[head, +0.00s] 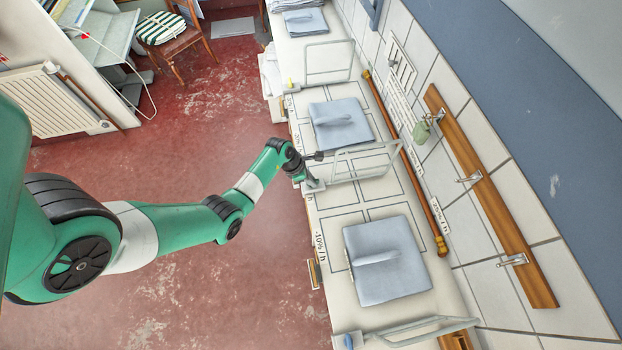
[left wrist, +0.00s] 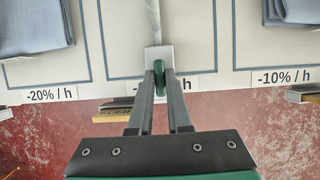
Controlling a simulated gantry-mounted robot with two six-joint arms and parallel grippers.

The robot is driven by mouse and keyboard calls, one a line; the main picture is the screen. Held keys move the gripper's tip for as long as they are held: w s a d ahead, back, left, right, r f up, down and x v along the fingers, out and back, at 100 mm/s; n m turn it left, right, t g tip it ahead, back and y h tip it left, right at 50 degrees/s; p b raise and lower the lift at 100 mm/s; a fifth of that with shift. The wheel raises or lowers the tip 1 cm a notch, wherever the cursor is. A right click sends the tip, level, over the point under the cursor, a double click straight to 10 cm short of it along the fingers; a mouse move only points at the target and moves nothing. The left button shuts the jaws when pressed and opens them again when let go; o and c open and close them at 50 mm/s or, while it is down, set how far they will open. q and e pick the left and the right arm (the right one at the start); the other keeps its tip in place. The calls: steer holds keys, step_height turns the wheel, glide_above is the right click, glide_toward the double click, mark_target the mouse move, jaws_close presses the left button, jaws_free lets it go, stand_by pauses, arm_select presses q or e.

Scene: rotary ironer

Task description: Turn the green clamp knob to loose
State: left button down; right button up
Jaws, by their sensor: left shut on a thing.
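The green clamp knob (left wrist: 159,78) sits on a pale block at the table's front edge, at the foot of a light metal rail. In the left wrist view it lies between the two fingers of my left gripper (left wrist: 161,90), which are shut on it. The knob looks narrow and points along the fingers. In the head view my left gripper (head: 311,178) is at the base of the middle rail (head: 362,160) and mostly hides the knob. I cannot read a loose or tight mark. My right gripper is not in view.
The long pale table (head: 325,215) carries folded blue cloths (head: 385,285) and printed labels such as "-10% / h" (left wrist: 284,77) and "-20% / h" (left wrist: 50,95). Similar rails stand farther along (head: 330,62) and nearer (head: 425,328). A wooden peg board (head: 490,195) is on the wall.

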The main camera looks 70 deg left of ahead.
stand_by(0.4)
arm_select(q)
steer(key=c, duration=0.9)
jaws_free()
steer(key=shift+o, duration=0.2)
steer(key=v, duration=1.1)
steer(key=shift+r, duration=0.3)
